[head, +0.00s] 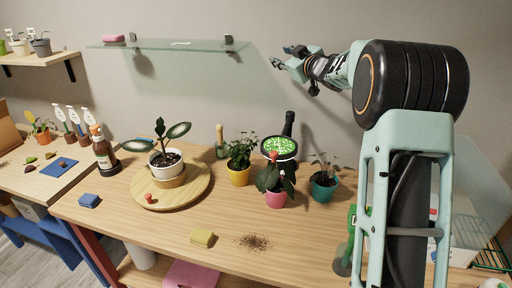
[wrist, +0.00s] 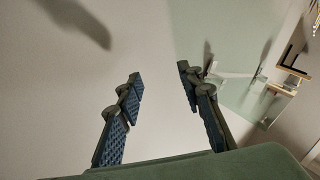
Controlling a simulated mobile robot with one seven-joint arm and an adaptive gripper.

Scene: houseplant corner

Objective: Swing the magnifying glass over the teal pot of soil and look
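The magnifying glass (head: 279,146) appears to be the round black-rimmed disc in the middle of the table, with a bright green, speckled view in it. A black upright part (head: 288,124) rises behind it. The disc is above and behind the pink pot, left of the teal pot. The teal pot (head: 323,191) holds a small dark-leaved plant; its soil is hard to make out. My gripper (head: 284,57) is high above the table near the wall, apart from both. In the wrist view my gripper (wrist: 158,88) is open and empty, facing bare wall.
A pink pot (head: 276,199) and a yellow pot (head: 239,175) stand left of the teal pot. A white pot (head: 166,168) stands on a round wooden board (head: 199,191). A glass shelf (head: 170,44) is on the wall.

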